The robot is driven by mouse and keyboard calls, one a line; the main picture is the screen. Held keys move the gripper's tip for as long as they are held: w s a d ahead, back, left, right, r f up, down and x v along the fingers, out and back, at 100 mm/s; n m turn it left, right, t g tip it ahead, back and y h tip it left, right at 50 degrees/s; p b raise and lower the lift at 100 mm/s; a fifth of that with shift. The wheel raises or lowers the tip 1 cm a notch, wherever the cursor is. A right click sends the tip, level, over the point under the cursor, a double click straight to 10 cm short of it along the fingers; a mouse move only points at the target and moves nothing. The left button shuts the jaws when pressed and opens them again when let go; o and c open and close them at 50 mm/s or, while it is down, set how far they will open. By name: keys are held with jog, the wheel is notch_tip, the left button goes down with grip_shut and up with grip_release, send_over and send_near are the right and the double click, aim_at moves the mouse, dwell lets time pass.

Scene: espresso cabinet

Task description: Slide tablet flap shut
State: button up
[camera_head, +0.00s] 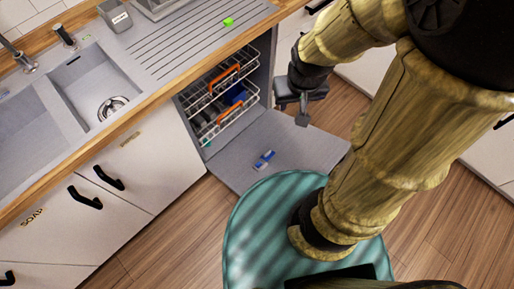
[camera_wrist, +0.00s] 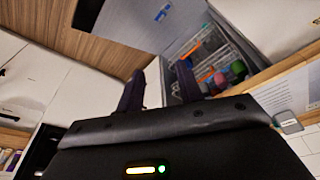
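The dishwasher door (camera_head: 310,160) is folded down flat in front of the cabinet. On its inner face is a small blue-and-white tablet compartment (camera_head: 264,159); it is too small to tell how its flap stands. The compartment also shows at the top of the wrist view (camera_wrist: 162,12). My gripper (camera_head: 302,119) hangs above the right side of the door, apart from the compartment, which is to its lower left in the head view. In the wrist view my gripper's two dark fingers (camera_wrist: 160,68) stand apart with nothing between them.
Two wire racks with orange handles, upper (camera_head: 224,79) and lower (camera_head: 231,114), sit inside the dishwasher with dishes. The counter with sink (camera_head: 88,85) and ribbed drainer (camera_head: 185,45) runs above. A green block (camera_head: 228,21) lies on the drainer. Wooden floor (camera_head: 160,225) is clear at left.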

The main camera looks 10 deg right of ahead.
jog(key=shift+w+a, duration=0.1)
jog(key=shift+w, duration=0.1)
jog(key=shift+o, duration=1.1)
jog(key=shift+s, duration=0.1)
jog(key=o, duration=0.4)
jog(key=shift+f, duration=0.25)
jog(key=shift+o, duration=0.3)
jog(key=w+f+n+b, duration=0.1)
jog(key=w+f+b, duration=0.3)
jog(key=f+b, duration=0.3)
jog(key=w+f+n+g+b, duration=0.1)
jog(key=w+f+b, duration=0.3)
jog(key=f+b, duration=0.3)
jog(key=w+f+n+b, duration=0.2)
jog(key=w+f+b, duration=0.3)
jog(key=f, duration=0.9)
jog(key=shift+b, duration=0.9)
jog(key=w+f+n+b, duration=0.1)
jog(key=w+f+b, duration=0.3)
jog(key=f, duration=0.9)
jog(key=w+f+n+g+b, duration=0.1)
jog(key=w+f+n+b, duration=0.1)
jog(key=f+b, duration=0.9)
notch_tip(320, 180, down, 3)
jog(key=shift+w+f+g, duration=0.1)
jog(key=shift+w+g, duration=0.2)
jog(key=shift+w, duration=0.6)
